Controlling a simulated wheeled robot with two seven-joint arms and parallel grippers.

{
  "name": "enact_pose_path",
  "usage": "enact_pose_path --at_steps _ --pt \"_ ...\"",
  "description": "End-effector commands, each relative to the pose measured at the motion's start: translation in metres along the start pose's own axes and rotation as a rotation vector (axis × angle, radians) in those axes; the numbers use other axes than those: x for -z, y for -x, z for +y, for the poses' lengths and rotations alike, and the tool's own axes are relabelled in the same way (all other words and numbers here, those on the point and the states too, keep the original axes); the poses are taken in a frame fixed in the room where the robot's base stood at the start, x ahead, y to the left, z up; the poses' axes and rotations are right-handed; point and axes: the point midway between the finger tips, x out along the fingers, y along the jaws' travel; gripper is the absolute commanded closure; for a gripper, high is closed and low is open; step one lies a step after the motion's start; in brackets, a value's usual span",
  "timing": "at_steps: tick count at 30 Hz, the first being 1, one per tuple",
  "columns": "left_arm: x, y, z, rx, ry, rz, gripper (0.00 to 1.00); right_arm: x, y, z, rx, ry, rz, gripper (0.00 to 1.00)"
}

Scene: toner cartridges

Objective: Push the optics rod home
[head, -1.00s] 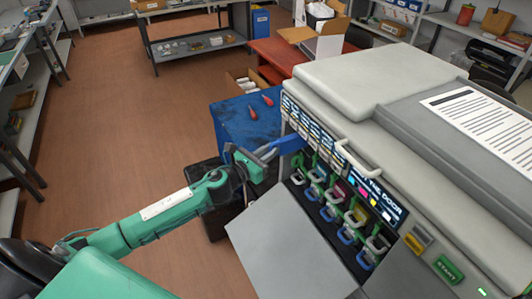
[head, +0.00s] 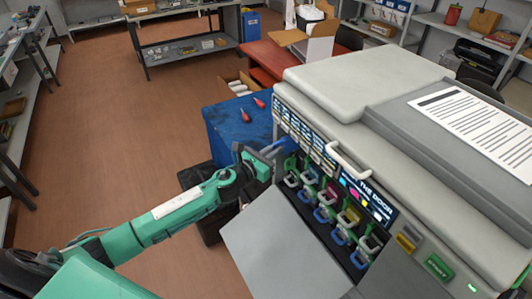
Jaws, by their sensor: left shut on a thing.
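My left gripper (head: 267,154) is at the left end of the printer's open front, and its jaws are shut on a slim blue part that I take for the optics rod (head: 274,147). Only a short length of the rod shows at the jaws. Its far end and its depth in the printer (head: 330,95) are hidden. My right gripper is out of view.
The open front holds several grey and blue handles (head: 338,237) with green latches. The grey door (head: 285,250) hangs open below. A blue cart (head: 222,128) with two red-handled tools stands behind my gripper. Floor to the left is clear.

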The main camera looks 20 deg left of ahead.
Motion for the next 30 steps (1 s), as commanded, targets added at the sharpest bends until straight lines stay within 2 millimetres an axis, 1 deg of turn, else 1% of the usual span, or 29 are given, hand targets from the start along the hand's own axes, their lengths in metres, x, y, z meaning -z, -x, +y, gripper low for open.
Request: enact_pose_path --at_steps 3,16,20,29,30 --pt "-0.003 -0.013 0.000 -0.006 -0.002 -0.003 1.00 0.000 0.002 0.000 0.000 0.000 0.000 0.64" --pt "-0.003 -0.052 -0.012 -0.008 -0.002 -0.004 1.00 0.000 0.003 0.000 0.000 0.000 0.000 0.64" --pt "-0.003 -0.057 -0.013 -0.008 -0.002 -0.003 1.00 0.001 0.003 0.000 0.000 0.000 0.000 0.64" --pt "-0.003 -0.057 -0.013 -0.009 -0.002 -0.004 1.00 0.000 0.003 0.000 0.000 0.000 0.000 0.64" --pt "-0.004 -0.057 -0.013 -0.009 -0.002 -0.004 0.84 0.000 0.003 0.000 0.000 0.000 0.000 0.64"
